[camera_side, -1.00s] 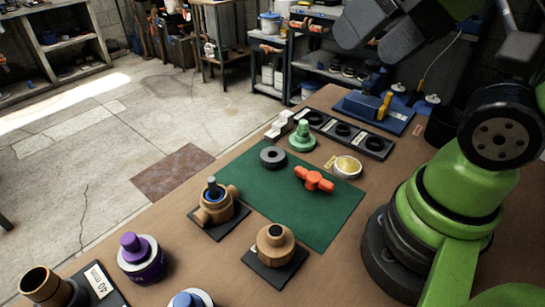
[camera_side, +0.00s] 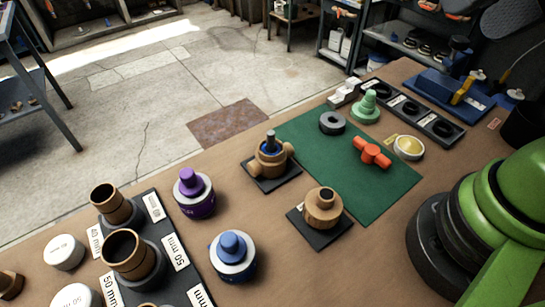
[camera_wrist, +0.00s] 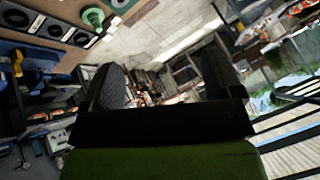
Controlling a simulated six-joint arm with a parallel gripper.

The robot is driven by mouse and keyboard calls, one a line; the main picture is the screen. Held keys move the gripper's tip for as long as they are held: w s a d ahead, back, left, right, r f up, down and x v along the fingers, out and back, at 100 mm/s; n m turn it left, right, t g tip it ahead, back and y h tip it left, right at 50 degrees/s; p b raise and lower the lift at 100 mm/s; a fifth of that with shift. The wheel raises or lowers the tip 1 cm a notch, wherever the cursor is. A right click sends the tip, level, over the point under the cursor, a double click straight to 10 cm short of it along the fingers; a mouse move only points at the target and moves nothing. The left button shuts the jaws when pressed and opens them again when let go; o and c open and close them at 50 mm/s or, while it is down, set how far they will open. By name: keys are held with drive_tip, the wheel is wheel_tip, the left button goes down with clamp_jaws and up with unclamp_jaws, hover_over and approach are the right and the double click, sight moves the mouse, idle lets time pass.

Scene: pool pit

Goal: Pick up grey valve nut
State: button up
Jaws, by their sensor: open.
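The grey valve nut (camera_side: 332,123), a dark grey ring with a hole, lies flat on the far left part of the green mat (camera_side: 370,200) in the side view. In the wrist view a dark ring at the top edge (camera_wrist: 120,3) looks like the same nut, partly cut off. My gripper (camera_wrist: 165,70) is open and empty in the wrist view, its two dark fingers wide apart and pointing out over the room, away from the nut. I cannot make out my gripper surely in the side view.
A light green stepped part (camera_side: 367,107) stands close right of the nut. An orange valve handle (camera_side: 372,153) and a yellow-white cup (camera_side: 408,147) are nearby. A black tray of rings (camera_side: 410,110) lies behind. Brown valve bodies (camera_side: 270,160) stand at the mat's front left.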

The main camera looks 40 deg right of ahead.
drive_tip(key=shift+o, duration=0.7)
drive_tip(key=n+g+h, duration=0.2)
drive_tip(key=n+g, duration=0.2)
drive_tip(key=g, duration=0.3)
hover_over(333, 118)
drive_tip(key=s, duration=0.1)
drive_tip(key=f, duration=2.5)
drive_tip(key=shift+a, duration=0.35)
drive_tip(key=shift+w+f, duration=0.15)
drive_tip(key=shift+f, duration=2.8)
drive_tip(key=c, duration=1)
